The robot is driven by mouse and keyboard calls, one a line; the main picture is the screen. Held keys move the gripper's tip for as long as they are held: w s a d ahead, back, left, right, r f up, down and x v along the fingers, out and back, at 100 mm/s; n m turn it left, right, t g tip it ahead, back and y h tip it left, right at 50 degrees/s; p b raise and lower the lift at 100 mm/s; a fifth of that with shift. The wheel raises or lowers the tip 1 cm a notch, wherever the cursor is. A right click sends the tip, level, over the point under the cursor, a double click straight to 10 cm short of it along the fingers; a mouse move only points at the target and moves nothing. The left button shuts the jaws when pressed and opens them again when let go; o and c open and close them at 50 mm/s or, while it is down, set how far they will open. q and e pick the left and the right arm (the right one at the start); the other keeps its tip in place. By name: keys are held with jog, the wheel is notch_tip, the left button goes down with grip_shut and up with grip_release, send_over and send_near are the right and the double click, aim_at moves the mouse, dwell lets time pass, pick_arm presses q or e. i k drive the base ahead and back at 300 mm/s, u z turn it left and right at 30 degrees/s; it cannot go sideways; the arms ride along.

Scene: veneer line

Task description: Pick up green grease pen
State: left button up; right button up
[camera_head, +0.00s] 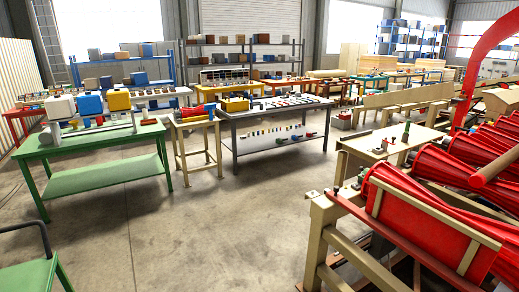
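I cannot pick out the green grease pen for certain. Small coloured pieces (268,131), some greenish, stand in a row at the grey table (238,150) in the middle; they are too small to tell apart. A small upright dark green object (405,132) stands on the cream bench (385,145) at the right; I cannot tell what it is. Neither of my grippers shows in the head view.
A green table (95,183) with coloured boxes stands at left, and a wooden stand (197,126) with a red item beside it. Red machinery (420,225) fills the right foreground. A green-topped cart (30,277) is at lower left. The concrete floor (210,235) between is clear.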

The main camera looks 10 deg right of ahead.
aim_at(408, 122)
jog(key=u, duration=0.25)
jog(key=i, duration=3.95)
jog(key=z, duration=0.6)
jog(key=i, duration=1.2)
jog(key=z, duration=1.7)
jog(key=i, duration=1)
jog(key=z, duration=0.7)
